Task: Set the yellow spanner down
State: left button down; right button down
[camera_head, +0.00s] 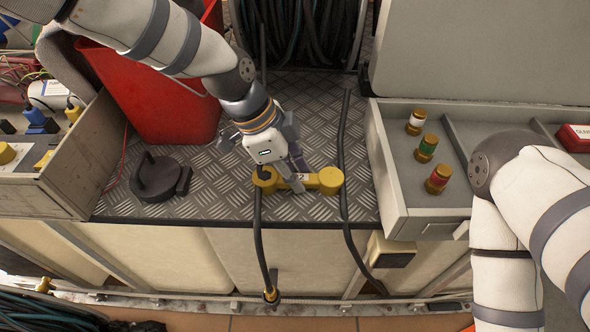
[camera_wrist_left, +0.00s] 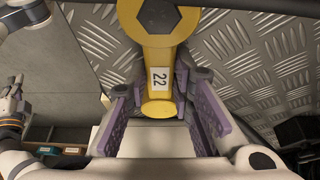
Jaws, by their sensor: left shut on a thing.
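The yellow spanner (camera_head: 328,181) is low over the checkered metal deck, near its front edge. I cannot tell whether it touches the deck. Its ringed end lies to the right of my left gripper (camera_head: 291,175), and another yellow part (camera_head: 265,179) shows to the left, by a black hose. In the left wrist view my left gripper (camera_wrist_left: 160,105) has its purple-padded fingers on both sides of the spanner's shaft (camera_wrist_left: 158,60), which carries a label reading 22. The hexagonal opening is at the top of that view.
The black hose (camera_head: 260,240) hangs over the deck's front edge, and another hose (camera_head: 345,150) runs to the right. A black round lid-like part (camera_head: 158,178) and red bin (camera_head: 160,105) are left. A grey drawer (camera_head: 398,190) with several brass fittings is right.

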pick_arm(q)
jog(key=c, duration=1.4)
grip_release()
jog(key=p+v, duration=0.1)
jog(key=v, duration=1.1)
jog(key=shift+r, duration=0.2)
pick_arm(e)
jog(key=shift+w+r+t, duration=0.3)
jog(key=shift+w+r, duration=0.3)
jog(key=shift+r, duration=0.1)
